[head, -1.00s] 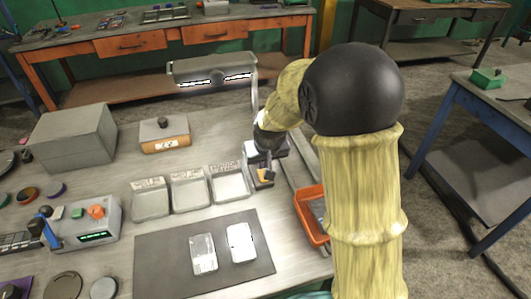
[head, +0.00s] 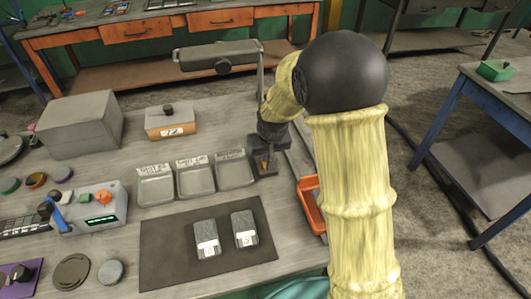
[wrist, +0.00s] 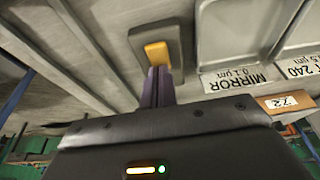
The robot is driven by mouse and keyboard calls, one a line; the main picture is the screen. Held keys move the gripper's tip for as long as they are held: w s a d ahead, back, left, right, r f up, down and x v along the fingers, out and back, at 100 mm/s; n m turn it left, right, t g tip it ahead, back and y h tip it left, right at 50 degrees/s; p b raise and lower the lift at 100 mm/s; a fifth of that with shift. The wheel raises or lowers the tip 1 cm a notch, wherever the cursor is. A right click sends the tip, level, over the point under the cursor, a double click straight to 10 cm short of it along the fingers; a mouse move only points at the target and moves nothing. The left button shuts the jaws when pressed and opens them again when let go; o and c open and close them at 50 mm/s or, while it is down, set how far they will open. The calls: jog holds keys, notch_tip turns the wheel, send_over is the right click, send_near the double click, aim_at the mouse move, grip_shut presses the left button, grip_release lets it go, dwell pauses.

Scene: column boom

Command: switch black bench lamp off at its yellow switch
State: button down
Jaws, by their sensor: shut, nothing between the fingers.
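The bench lamp's long grey-black head (head: 218,58) hangs over the back of the bench, and its strip is dark. Its upright post (head: 261,75) runs down behind my arm. The yellow switch (wrist: 157,55) sits on the lamp's dark base block (wrist: 146,36) in the wrist view. In the head view the switch is a small patch partly hidden by my gripper (head: 266,153). My gripper shows in the wrist view (wrist: 160,80) with its fingers shut and empty, their tips right at the switch's edge. I cannot tell whether they touch it.
Three labelled trays (head: 195,180) stand left of the lamp base. An orange bin (head: 308,205) is at the bench's right edge. A dark mat (head: 165,262) with two small blocks lies in front. A grey box (head: 80,125) and a control box (head: 95,215) stand left.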

jog(key=shift+d, duration=0.1)
jog(key=shift+s+d+f, duration=0.1)
jog(key=shift+s+d, duration=0.05)
jog(key=shift+s, duration=0.7)
jog(key=shift+r+p, duration=0.45)
jog(key=shift+r, duration=0.25)
jog(key=p+v, duration=0.2)
jog(key=v, duration=1.1)
